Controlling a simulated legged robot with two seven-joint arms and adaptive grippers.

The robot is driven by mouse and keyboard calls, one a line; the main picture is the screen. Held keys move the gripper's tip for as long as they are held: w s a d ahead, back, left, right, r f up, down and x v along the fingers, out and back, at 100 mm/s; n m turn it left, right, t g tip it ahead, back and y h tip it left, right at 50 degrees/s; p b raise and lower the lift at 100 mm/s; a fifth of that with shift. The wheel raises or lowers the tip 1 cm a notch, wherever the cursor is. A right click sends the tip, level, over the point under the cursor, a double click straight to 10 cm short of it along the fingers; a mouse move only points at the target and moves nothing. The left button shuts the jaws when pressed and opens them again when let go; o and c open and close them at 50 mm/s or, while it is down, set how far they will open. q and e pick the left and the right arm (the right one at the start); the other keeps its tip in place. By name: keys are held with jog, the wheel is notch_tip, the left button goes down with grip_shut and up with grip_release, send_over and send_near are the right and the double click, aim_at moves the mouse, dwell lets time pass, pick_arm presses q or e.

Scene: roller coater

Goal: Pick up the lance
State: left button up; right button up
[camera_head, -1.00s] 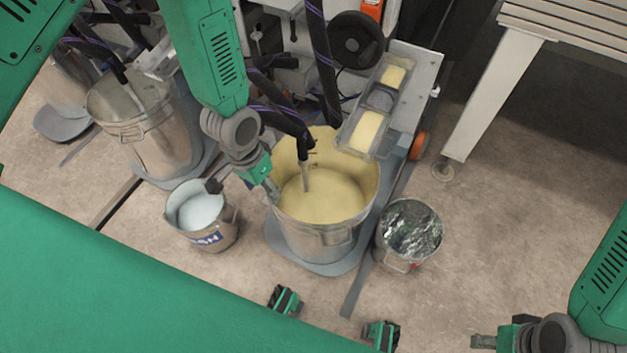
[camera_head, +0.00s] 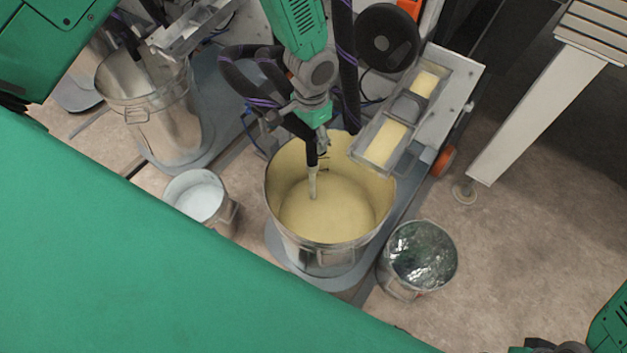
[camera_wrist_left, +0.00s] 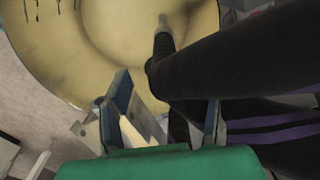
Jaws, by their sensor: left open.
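The lance (camera_head: 312,165), a dark-sleeved tube with a pale metal tip, hangs into a large metal pot (camera_head: 290,232) of yellowish liquid. My left gripper (camera_head: 322,142) is beside the lance at the pot's back rim. In the left wrist view, its two fingers (camera_wrist_left: 165,115) are apart, with part of the dark sleeve (camera_wrist_left: 180,130) showing between them. More of the lance (camera_wrist_left: 225,65) fills the right side there, and its tip points into the pot. I cannot tell whether a finger touches it. My right gripper (camera_head: 540,347) is mostly cut off at the bottom right.
A bucket of pale liquid (camera_head: 198,195) stands left of the pot and a plastic-lined bucket (camera_head: 420,255) right of it. A roller tray (camera_head: 390,140) overhangs the pot's right rim. Another metal pot (camera_head: 165,115) stands at left. Open floor (camera_head: 510,250) lies at right.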

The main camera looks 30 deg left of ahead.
aim_at(312, 148)
pick_arm(q)
jog(key=shift+a+f, duration=0.2)
jog(key=shift+f, duration=0.35)
jog(key=f, duration=0.1)
jog(key=f+b, duration=0.2)
jog(key=shift+w+f, duration=0.3)
jog(key=shift+f, duration=0.05)
jog(key=shift+d+f+b, duration=0.15)
jog(key=shift+f+b, duration=0.15)
jog(key=shift+f, duration=0.05)
jog(key=shift+r, duration=0.1)
jog(key=shift+c, duration=1.2)
grip_shut()
